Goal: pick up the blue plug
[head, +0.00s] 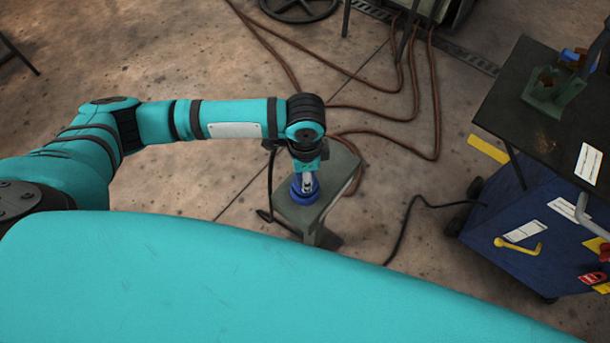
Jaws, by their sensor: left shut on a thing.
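The blue plug (304,190) is a small round blue piece at the top left of a small grey-green stand (338,172). My left gripper (306,183) points down onto it from above and is shut on it. The gripper and wrist hide part of the plug. I cannot tell whether the plug touches the stand or is lifted off it. My right gripper is not in view.
Brown hoses (385,147) and a black cable (408,215) lie on the concrete floor.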

